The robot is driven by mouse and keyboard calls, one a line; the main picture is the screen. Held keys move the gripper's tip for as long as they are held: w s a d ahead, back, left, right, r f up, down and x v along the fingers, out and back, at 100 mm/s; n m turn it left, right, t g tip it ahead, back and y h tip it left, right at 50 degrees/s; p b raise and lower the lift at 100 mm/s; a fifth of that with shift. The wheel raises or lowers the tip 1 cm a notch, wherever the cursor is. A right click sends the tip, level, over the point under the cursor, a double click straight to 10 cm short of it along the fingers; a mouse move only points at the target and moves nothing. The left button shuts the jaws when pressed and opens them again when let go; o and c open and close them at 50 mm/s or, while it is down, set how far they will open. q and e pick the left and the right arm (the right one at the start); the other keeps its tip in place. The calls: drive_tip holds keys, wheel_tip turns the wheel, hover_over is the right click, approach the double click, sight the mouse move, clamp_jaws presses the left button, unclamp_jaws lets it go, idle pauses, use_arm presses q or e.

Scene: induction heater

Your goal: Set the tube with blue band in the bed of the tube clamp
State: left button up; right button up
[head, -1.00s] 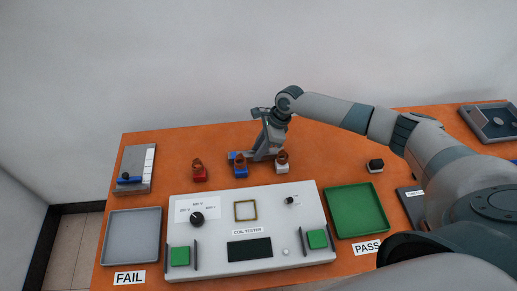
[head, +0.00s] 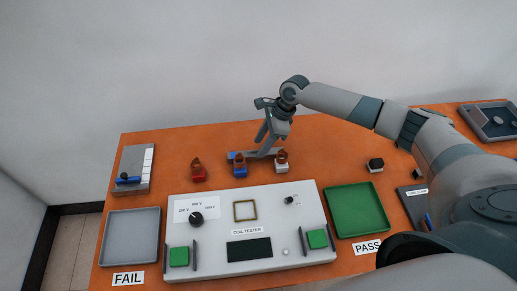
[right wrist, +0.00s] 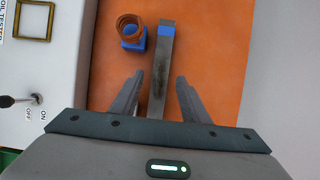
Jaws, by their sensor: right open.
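A grey bar with a blue end (right wrist: 158,65) lies on the orange table; this looks like the tube with the blue band. In the head view, its blue end (head: 231,156) points left and the gripper partly hides its length. My right gripper (right wrist: 160,80) is open, with its fingers apart on either side of the bar in the right wrist view. The right gripper (head: 266,146) also shows at the back of the table in the head view. I cannot clearly pick out the tube clamp. My left gripper is not in view.
A coil on a blue base (right wrist: 132,34) stands close beside the bar. Coils on red (head: 198,172) and white (head: 281,164) bases stand nearby. The coil tester (head: 247,215) is in front, between a grey tray (head: 131,215) and a green tray (head: 354,196). A grey device (head: 133,165) stands far left.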

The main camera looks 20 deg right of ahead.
drive_tip(key=w+b+v, duration=0.1)
drive_tip(key=v, duration=0.7)
drive_tip(key=shift+s+d+r+b, duration=0.15)
drive_tip(key=shift+s+r+b, duration=0.15)
drive_tip(key=shift+s, duration=0.25)
drive_tip(key=shift+o, duration=0.4)
